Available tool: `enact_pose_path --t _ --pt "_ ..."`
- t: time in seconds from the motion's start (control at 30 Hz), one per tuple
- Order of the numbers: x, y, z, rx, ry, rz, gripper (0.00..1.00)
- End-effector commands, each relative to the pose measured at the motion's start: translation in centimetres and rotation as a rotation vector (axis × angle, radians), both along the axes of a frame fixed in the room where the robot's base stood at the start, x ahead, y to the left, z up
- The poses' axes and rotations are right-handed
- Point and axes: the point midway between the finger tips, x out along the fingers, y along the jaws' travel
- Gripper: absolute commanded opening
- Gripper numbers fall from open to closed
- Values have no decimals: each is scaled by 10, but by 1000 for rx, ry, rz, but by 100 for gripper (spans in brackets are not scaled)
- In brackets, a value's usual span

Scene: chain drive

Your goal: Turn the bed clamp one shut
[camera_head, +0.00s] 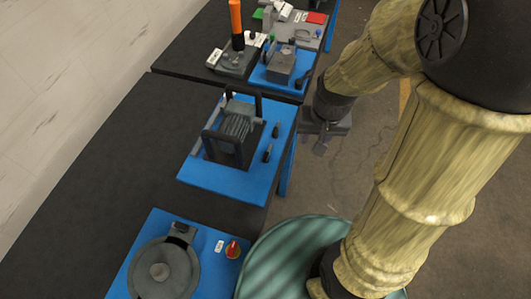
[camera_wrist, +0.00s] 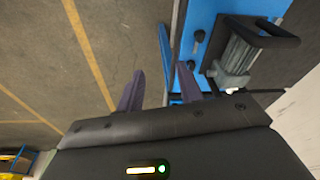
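Two small dark clamp handles stand on the blue plate (camera_head: 205,176) beside the grey machine with black frames (camera_head: 235,128). One handle (camera_head: 276,130) is farther back and the other (camera_head: 267,153) is nearer. They also show in the wrist view, as an upper handle (camera_wrist: 200,35) and a lower handle (camera_wrist: 190,65). I cannot tell which is bed clamp one. My gripper (camera_wrist: 159,90) has its two purple-grey fingers spread apart with nothing between them. In the head view my gripper (camera_head: 322,143) hangs over the floor, right of the plate and apart from the handles.
An orange-handled device (camera_head: 237,45) and a grey block (camera_head: 281,64) stand farther back. A green ribbed round surface (camera_head: 300,255) is in front. Floor (camera_wrist: 60,60) is clear.

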Motion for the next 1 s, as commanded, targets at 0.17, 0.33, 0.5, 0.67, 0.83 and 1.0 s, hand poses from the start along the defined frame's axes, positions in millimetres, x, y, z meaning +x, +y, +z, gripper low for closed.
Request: enact_pose_path --t 0.17,0.33,0.5,0.67,0.83,1.0 --pt "42 38 -20 25 92 -101 36" --pt "76 80 -40 15 154 -198 36" --pt "94 112 -52 0 174 -254 36" --pt "98 119 -55 -3 178 -269 36" --pt "98 118 -55 -2 178 -269 36" --pt "98 118 -58 -3 178 -268 36"
